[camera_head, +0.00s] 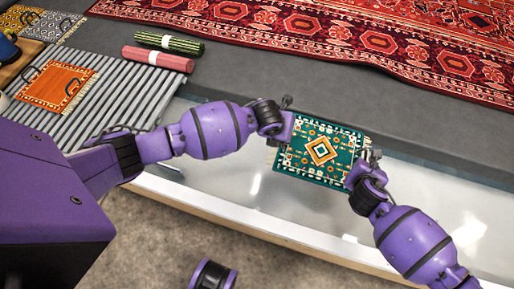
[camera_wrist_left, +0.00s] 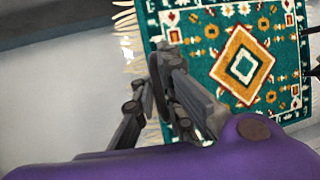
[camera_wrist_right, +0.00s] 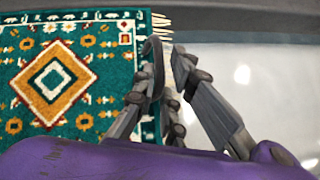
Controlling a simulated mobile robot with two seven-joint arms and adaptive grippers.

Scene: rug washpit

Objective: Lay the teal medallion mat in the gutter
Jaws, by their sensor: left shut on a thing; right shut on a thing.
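The teal medallion mat (camera_head: 305,171) is spread flat between my two grippers, with an orange and white diamond in its middle. It is over the pale gutter (camera_head: 235,182), partly across the grey ledge edge in the head view; its height above the gutter floor I cannot tell. My left gripper (camera_head: 282,128) is shut on its left edge, and my right gripper (camera_head: 362,166) is shut on its right edge. The mat also shows in the left wrist view (camera_wrist_left: 205,50) and the right wrist view (camera_wrist_right: 95,65), with pale fringe at the gripped edges.
A slatted grey rack (camera_head: 118,98) at the left holds an orange mat (camera_head: 57,87). A green roll (camera_head: 169,43) and a red roll (camera_head: 157,59) lie beyond it. A large red rug (camera_head: 330,35) covers the back. The gutter's front rim (camera_head: 300,238) runs along the near side.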

